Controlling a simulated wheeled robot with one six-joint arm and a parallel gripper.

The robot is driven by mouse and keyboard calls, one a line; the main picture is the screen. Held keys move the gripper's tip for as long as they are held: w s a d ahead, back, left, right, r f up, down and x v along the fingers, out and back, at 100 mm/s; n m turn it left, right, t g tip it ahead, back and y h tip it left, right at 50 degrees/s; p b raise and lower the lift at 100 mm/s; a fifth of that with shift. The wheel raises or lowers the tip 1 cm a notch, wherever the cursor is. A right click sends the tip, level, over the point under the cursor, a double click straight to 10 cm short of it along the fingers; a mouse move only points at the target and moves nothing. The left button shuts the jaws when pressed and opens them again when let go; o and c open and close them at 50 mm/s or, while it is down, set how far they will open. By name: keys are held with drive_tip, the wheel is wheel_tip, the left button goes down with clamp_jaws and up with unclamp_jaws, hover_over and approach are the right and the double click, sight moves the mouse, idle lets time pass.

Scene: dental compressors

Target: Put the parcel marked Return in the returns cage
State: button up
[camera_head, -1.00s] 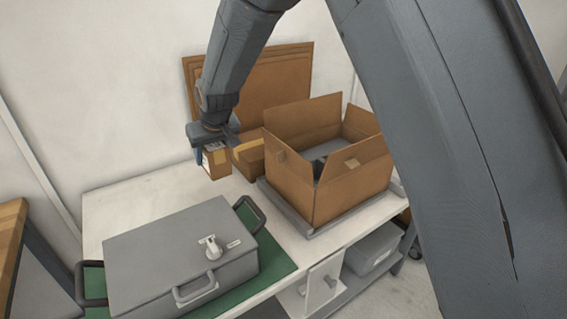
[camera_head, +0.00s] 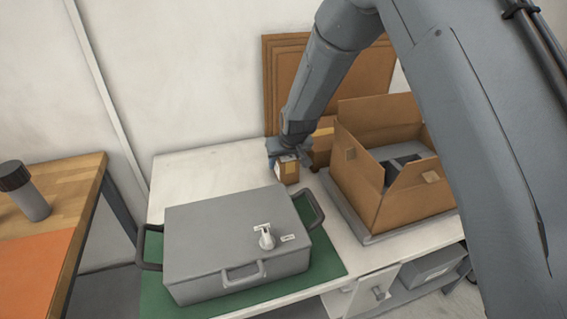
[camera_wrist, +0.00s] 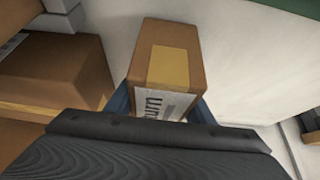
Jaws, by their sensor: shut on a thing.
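A small brown parcel (camera_wrist: 169,62) with yellow tape and a white label is in my gripper (camera_wrist: 160,108). Part of the label's lettering shows in the wrist view and ends in "urn"; the rest is hidden by the gripper. In the head view the parcel (camera_head: 287,171) is between the fingers of my gripper (camera_head: 286,158), over the back of the white bench. Whether it touches the bench top I cannot tell. The returns cage is not in view.
A taped brown box (camera_head: 322,148) stands close behind the gripper. A large open carton (camera_head: 385,195) is to the right. A grey case (camera_head: 225,240) sits on a green mat (camera_head: 318,268) in front. A wooden table (camera_head: 85,180) stands left; bench top (camera_head: 195,170) between is clear.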

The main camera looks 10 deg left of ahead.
drive_tip(key=shift+f, duration=0.55)
drive_tip(key=shift+f, duration=0.1)
drive_tip(key=o, duration=1.2)
drive_tip(key=shift+o, duration=0.2)
